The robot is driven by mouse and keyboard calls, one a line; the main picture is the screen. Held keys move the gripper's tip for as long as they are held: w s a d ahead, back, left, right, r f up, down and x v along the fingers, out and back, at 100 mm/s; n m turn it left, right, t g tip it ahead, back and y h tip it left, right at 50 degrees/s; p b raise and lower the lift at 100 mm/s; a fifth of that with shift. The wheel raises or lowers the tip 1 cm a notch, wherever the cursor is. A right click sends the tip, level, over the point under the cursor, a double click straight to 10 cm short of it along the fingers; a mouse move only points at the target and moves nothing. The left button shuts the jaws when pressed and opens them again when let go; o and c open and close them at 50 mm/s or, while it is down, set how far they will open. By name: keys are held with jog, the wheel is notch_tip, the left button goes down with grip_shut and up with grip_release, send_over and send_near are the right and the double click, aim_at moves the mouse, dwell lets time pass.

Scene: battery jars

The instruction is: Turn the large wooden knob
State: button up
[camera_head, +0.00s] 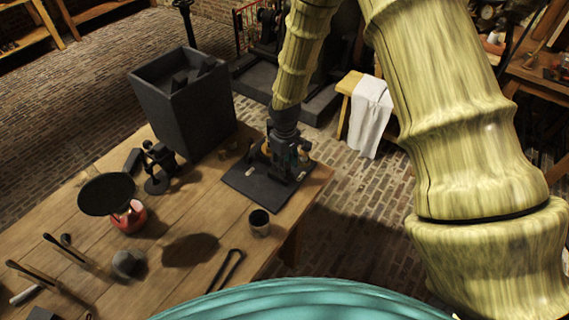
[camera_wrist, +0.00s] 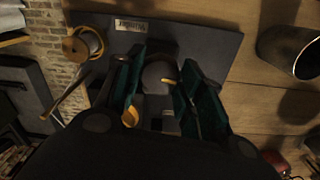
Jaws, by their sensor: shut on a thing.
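The dark flat board (camera_head: 243,184) lies at the far right corner of the wooden table, and small fittings stand on it. My gripper (camera_head: 285,160) points down over this board and hides much of what stands there. In the wrist view my gripper (camera_wrist: 162,68) has its two teal-lined fingers on either side of a round, dark-looking knob (camera_wrist: 157,75), shut on it. This appears to be the large wooden knob; its lower part is hidden. A wooden spool-like fitting (camera_wrist: 83,44) stands apart, to the left of the fingers. A small label plate (camera_wrist: 131,25) is on the board.
A tall dark box (camera_head: 185,110) stands left of the board. A dark cup (camera_head: 259,223) stands in front of it, with tongs (camera_head: 227,268) nearby. The table edge is close on the right.

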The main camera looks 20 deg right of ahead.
jog(key=n, duration=0.4)
jog(key=shift+n, duration=0.3)
jog(key=n, duration=0.3)
jog(key=shift+n, duration=0.4)
jog(key=n+p, duration=0.1)
jog(key=n, duration=0.3)
jog(key=shift+n+p, duration=0.6)
jog(key=shift+n, duration=1.2)
jog(key=o, duration=1)
